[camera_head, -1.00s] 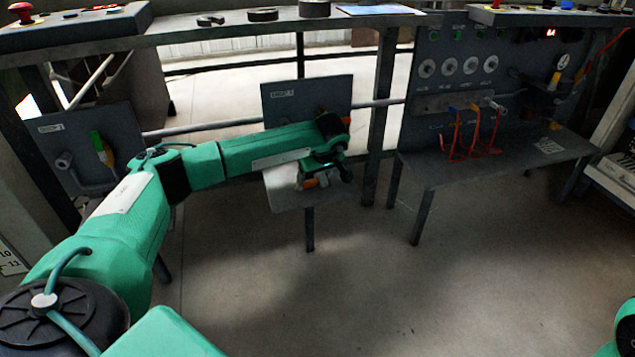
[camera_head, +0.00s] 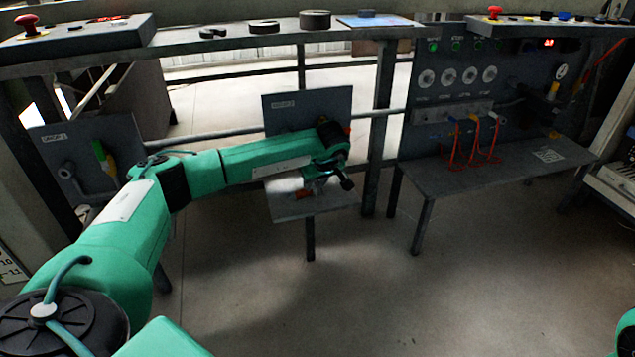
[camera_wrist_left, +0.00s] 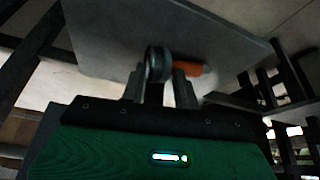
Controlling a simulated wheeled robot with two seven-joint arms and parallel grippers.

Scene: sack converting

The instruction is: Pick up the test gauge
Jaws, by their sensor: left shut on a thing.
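The test gauge shows in the left wrist view as a round dark gauge head (camera_wrist_left: 158,62) with an orange part (camera_wrist_left: 190,68) to its right. My left gripper (camera_wrist_left: 160,88) is shut on it, with one finger on each side. In the head view my left gripper (camera_head: 316,188) is over the small grey shelf (camera_head: 325,205) below the panel at the middle. There the gauge is mostly hidden by the gripper, with a little orange showing. I cannot tell whether the gauge touches the shelf. My right gripper is out of view.
A grey panel (camera_head: 283,110) stands behind the shelf, with a rail (camera_head: 235,132) passing nearby. A bench with dials and red cables (camera_head: 472,145) stands to the right. A long counter (camera_head: 230,38) runs along the back. The floor in front is clear.

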